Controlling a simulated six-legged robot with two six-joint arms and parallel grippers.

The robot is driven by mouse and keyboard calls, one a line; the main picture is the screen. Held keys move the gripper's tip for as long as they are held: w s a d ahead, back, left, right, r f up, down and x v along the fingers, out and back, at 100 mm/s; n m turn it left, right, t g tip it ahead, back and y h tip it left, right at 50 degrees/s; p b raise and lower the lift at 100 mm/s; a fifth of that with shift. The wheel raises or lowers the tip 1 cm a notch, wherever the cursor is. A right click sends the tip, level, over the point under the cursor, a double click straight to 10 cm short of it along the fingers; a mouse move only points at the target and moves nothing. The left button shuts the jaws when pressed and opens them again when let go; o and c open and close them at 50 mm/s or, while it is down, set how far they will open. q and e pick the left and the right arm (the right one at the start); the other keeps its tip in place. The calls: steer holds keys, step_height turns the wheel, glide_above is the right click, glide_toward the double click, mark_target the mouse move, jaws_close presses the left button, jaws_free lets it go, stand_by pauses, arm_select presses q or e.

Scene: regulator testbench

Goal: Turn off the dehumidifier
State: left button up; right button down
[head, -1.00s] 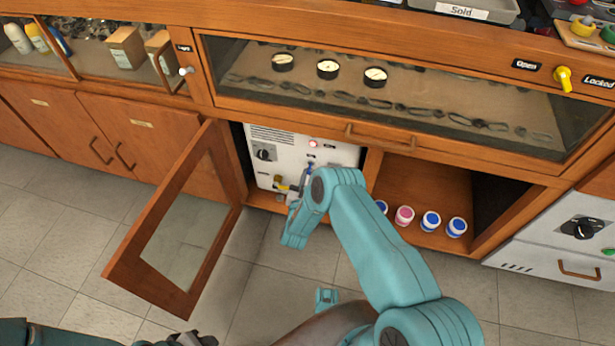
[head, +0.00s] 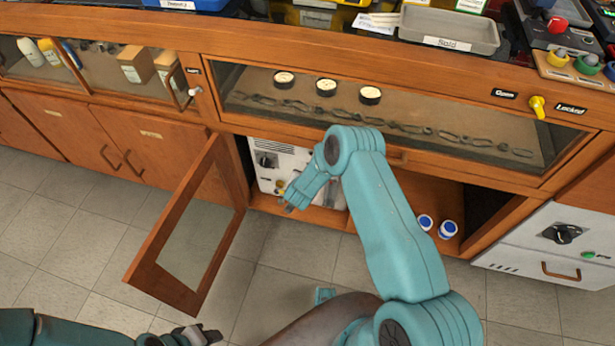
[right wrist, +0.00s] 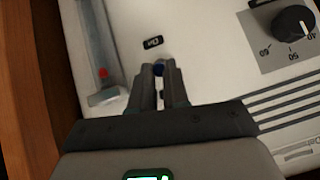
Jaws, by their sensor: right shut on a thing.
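The dehumidifier (head: 285,160) is the white unit inside the open lower cabinet. It also shows in the right wrist view (right wrist: 200,50), with its black dial (right wrist: 293,20), vent slots and a small black label (right wrist: 153,42). My right gripper (head: 290,206) reaches into the cabinet at the unit's front, and my arm hides much of the panel. The label's word is too blurred to read. My left gripper (head: 205,337) is low at the bottom edge, away from the cabinet.
The glazed cabinet door (head: 190,230) stands open at the left. White jars with blue lids (head: 448,229) stand in the right part of the cabinet. A clear-fronted drawer (head: 400,108) lies above. A tube-like gauge with a red mark (right wrist: 103,73) is beside the gripper.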

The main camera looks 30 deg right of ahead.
steer(key=shift+r+g+y, duration=0.2)
steer(key=shift+g+y, duration=0.2)
steer(key=shift+y, duration=0.1)
steer(key=c, duration=1.1)
jaws_free()
steer(key=shift+d, duration=0.1)
steer(key=shift+r, duration=0.1)
steer(key=p+v, duration=0.5)
steer(key=v, duration=1.1)
